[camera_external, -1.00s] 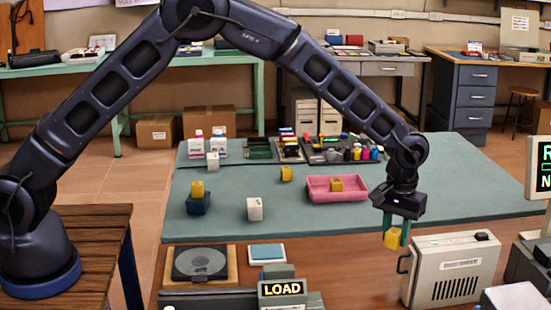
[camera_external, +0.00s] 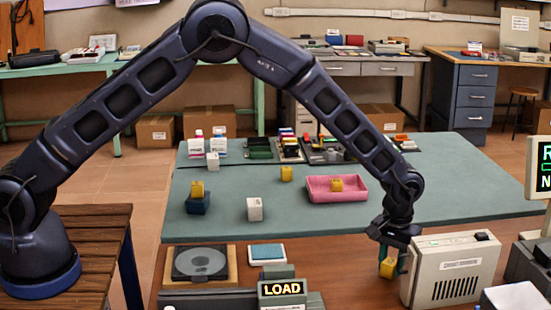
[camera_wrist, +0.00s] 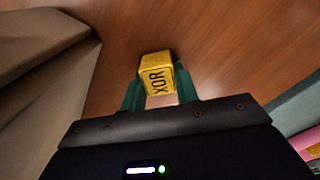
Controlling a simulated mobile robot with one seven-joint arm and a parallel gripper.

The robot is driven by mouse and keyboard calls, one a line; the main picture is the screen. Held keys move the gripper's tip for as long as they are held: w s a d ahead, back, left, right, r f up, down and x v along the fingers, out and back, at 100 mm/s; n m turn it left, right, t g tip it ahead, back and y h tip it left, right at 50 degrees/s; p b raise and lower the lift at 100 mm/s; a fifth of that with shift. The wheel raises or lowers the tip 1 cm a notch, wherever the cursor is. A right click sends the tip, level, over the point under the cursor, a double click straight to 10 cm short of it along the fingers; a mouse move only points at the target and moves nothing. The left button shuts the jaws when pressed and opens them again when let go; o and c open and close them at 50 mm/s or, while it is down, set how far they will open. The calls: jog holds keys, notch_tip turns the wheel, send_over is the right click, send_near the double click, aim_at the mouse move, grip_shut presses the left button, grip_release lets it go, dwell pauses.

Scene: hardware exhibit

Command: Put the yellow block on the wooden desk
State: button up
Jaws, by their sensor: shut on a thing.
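My gripper (camera_external: 389,262) is shut on a yellow block (camera_external: 387,269), low over the wooden desk (camera_external: 345,275) in the external view. In the wrist view the yellow block (camera_wrist: 155,75), marked "XOR", sits between the green fingers of my gripper (camera_wrist: 160,93). Brown wood (camera_wrist: 215,40) of the desk lies behind it. I cannot tell whether the block touches the desk. Other yellow blocks stand on the green mat: one on a blue holder (camera_external: 197,188), one on its own (camera_external: 286,173), and one in the pink tray (camera_external: 318,195).
A beige box (camera_external: 455,270) with a vent stands just right of my gripper, close to it. A "LOAD" sign (camera_external: 282,290), a disc device (camera_external: 200,263) and a blue pad (camera_external: 267,253) lie to the left. The green mat (camera_external: 400,222) borders the wood behind.

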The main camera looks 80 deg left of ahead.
aim_at(391, 260)
jog(key=shift+f, duration=0.1)
jog(key=o, duration=1)
jog(key=shift+c, duration=0.2)
notch_tip(391, 260, up, 13)
jog(key=s+r+m+t, duration=0.2)
jog(key=s+r+m, duration=0.2)
jog(key=s+r, duration=2.2)
jog(key=s+m+t, duration=0.2)
jog(key=s+m, duration=0.3)
jog(key=s, duration=2.6)
jog(key=shift+s+t, duration=0.25)
jog(key=shift+t, duration=0.05)
